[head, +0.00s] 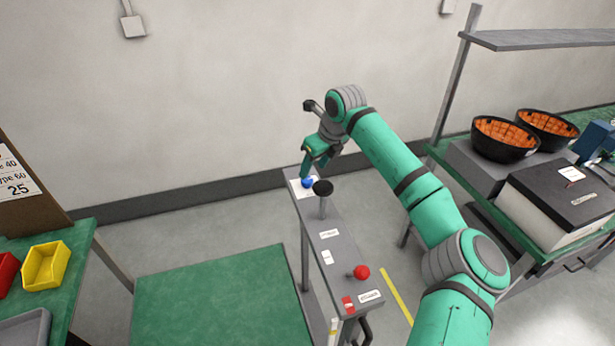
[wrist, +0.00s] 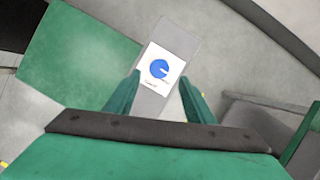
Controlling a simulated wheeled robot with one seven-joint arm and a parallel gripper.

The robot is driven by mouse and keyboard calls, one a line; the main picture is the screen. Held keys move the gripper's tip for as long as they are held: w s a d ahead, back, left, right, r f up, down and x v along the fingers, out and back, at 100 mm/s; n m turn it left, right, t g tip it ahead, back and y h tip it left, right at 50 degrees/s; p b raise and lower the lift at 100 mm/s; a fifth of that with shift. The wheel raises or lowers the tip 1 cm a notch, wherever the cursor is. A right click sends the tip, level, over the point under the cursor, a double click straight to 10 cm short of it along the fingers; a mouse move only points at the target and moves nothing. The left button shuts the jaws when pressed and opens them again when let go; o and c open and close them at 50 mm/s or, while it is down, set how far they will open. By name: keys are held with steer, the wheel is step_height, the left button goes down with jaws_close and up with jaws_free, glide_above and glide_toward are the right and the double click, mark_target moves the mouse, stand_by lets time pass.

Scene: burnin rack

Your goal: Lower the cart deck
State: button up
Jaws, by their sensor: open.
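The cart deck (head: 215,300) is a flat green surface at the lower left of the head view; part of it also shows in the wrist view (wrist: 80,60). Beside it runs a narrow grey control panel (head: 335,240). On the panel are a blue knob (head: 307,183) on a white label, a black mushroom-shaped knob (head: 323,187) on a post, and a red ball knob (head: 361,272). My gripper (head: 312,165) is just above the blue knob at the panel's far end. In the wrist view the blue knob (wrist: 158,68) lies ahead, between the two open fingers, with nothing held.
A green bench (head: 50,285) with yellow (head: 46,266) and red bins (head: 8,272) stands at left. At right, a shelved bench holds black bowls (head: 503,139) and a black-topped box (head: 565,195). The wall is behind the panel.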

mark_target(307, 179)
steer(key=shift+x, duration=3.1)
steer(key=shift+a, duration=0.1)
steer(key=c, duration=1)
